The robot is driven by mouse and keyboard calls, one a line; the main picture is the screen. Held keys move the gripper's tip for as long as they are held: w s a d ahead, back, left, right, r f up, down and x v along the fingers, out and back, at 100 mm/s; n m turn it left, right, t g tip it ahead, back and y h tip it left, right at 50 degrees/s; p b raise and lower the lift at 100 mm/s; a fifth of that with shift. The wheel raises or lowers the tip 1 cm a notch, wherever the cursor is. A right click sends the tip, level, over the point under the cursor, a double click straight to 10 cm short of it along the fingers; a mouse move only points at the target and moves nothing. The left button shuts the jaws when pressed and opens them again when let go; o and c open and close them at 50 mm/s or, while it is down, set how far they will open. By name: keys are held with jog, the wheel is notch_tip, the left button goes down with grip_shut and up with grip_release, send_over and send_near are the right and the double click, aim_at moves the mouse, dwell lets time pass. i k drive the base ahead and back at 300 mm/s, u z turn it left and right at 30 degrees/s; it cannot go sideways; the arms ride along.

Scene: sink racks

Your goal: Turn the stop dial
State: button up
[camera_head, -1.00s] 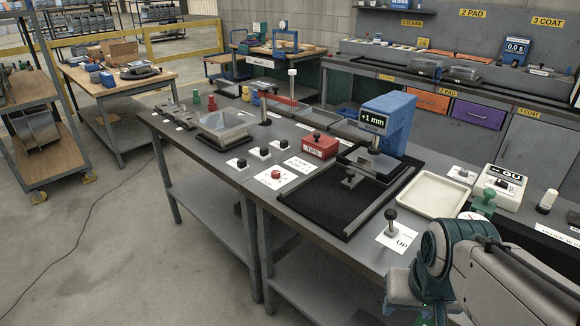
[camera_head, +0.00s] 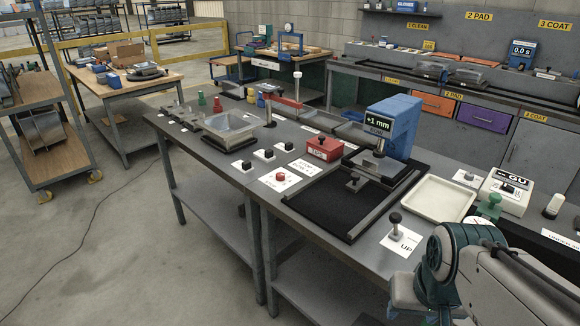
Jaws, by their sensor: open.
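Several small dials and knobs stand on the grey workbench (camera_head: 222,168). The printing is too small to tell which one is the stop dial. My arm enters at the lower right, beyond the "UP" card, well apart from these knobs. My gripper's fingers cannot be made out.
A blue gauge (camera_head: 394,124) showing "+1 mm" stands behind a black bed (camera_head: 327,205). A red box (camera_head: 324,149), a cream tray (camera_head: 438,198) and an upright "UP" lever (camera_head: 395,220) are nearby. The floor in front is clear.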

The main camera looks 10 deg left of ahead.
aim_at(280, 176)
jog(key=k, duration=0.65)
jog(key=u, duration=0.55)
jog(key=i, duration=1.55)
jog(key=z, duration=0.45)
